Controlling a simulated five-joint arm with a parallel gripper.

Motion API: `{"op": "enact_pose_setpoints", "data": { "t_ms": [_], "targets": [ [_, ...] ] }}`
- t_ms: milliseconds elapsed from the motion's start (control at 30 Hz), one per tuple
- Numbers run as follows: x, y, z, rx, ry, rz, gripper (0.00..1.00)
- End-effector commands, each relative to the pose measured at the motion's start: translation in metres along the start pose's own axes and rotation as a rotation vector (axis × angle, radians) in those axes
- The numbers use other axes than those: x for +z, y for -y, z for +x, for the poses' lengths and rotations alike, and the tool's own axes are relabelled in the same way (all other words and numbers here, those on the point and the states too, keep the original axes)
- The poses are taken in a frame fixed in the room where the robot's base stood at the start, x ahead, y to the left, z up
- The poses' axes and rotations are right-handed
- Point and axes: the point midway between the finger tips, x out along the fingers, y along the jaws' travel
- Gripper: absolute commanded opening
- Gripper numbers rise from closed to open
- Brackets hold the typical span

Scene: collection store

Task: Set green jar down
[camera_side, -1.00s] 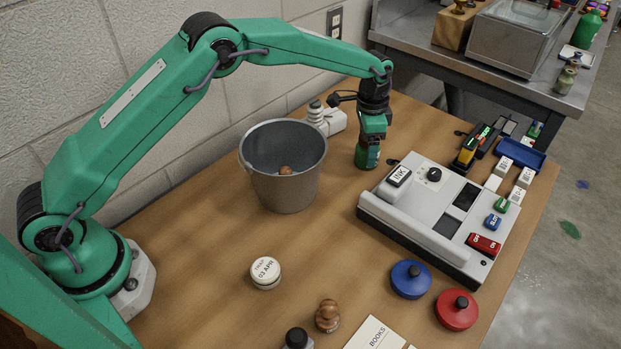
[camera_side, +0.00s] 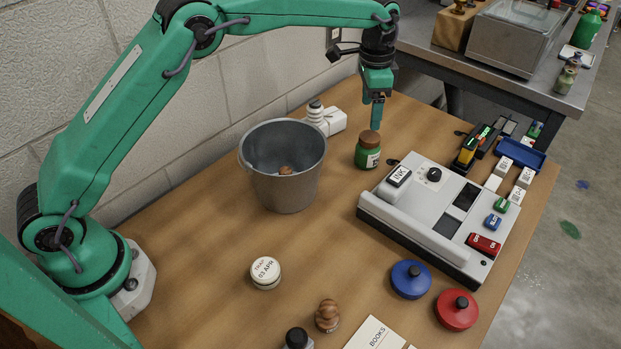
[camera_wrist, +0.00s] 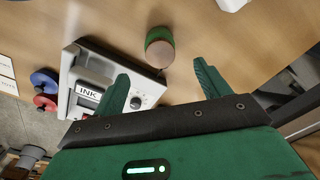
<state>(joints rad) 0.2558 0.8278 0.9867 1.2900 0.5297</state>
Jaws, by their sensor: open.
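The green jar (camera_side: 367,156) with a brown lid and a pale label stands upright on the wooden table, between the grey bucket and the white machine. In the wrist view the jar (camera_wrist: 158,38) lies beyond the fingertips, in the gap between them, with its lid facing me. My gripper (camera_side: 377,102) is above the jar in the side view, apart from it. In the wrist view my gripper (camera_wrist: 164,78) has its two green fingers spread and nothing between them.
The grey bucket (camera_side: 262,183) holds a small brown thing and stands left of the jar. The white machine (camera_side: 420,225) with an INK block stands right of it. A white bottle-like thing (camera_side: 318,117) is behind. Blue (camera_side: 410,279) and red (camera_side: 456,310) knobbed discs lie in front.

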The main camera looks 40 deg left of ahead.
Motion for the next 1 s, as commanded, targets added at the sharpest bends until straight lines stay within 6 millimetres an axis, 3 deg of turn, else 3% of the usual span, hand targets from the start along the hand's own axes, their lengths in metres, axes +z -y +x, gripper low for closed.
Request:
{"op": "enact_pose_setpoints", "data": {
  "t_ms": [567,767,1000],
  "targets": [
    [0.003,0.0,-0.005,-0.003,-0.005,-0.008,0.75],
    [0.018,0.001,-0.029,-0.016,-0.026,-0.049,0.75],
    [0.057,-0.003,-0.076,-0.042,-0.073,-0.14,0.75]
  ]
}}
